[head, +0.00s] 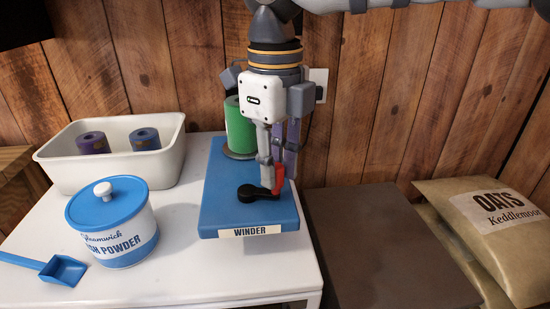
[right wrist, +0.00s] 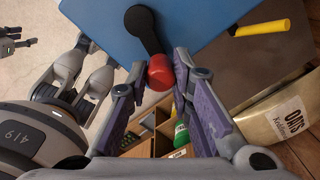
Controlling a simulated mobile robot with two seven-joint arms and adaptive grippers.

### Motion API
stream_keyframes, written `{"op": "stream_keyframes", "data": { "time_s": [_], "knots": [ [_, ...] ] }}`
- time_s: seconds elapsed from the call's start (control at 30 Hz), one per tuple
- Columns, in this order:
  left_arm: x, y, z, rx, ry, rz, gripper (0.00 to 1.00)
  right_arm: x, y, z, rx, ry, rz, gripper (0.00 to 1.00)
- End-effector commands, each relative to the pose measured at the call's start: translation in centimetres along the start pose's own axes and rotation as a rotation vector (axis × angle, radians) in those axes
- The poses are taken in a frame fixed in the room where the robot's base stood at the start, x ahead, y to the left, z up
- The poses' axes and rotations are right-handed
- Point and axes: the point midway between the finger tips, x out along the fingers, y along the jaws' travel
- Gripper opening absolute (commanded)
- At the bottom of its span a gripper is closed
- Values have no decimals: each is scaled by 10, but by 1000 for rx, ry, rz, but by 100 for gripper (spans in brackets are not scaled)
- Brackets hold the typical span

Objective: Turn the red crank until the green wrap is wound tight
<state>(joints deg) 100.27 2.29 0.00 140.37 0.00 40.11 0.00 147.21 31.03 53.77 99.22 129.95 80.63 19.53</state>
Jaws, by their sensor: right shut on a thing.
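The blue winder (head: 225,190), labelled WINDER, lies on the white table. The green wrap (head: 238,128) stands as an upright roll on a disc at its back, partly hidden behind my right arm. The crank has a black arm (head: 257,193) and a red handle (head: 279,176) at the winder's front right. My right gripper (head: 272,172) points down and is shut on the red handle. In the right wrist view, the red handle (right wrist: 161,72) is between the fingertips, and the black arm (right wrist: 146,28) runs up from it. My left gripper does not show in the head view.
A white bin (head: 110,170) with two rolls stands at the back left. A blue-lidded powder tub (head: 125,235) and a blue scoop (head: 62,269) are in front of it. A brown surface (head: 385,245) and an oats sack (head: 495,225) are on the right. The table's front right is clear.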

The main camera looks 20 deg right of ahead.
Motion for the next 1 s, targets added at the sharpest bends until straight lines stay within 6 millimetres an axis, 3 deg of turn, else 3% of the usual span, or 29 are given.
{"op": "stream_keyframes", "data": {
  "time_s": [1.0],
  "knots": [
    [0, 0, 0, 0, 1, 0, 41, -1, 43, 0, 962, 8, -2, 0]
  ]
}}
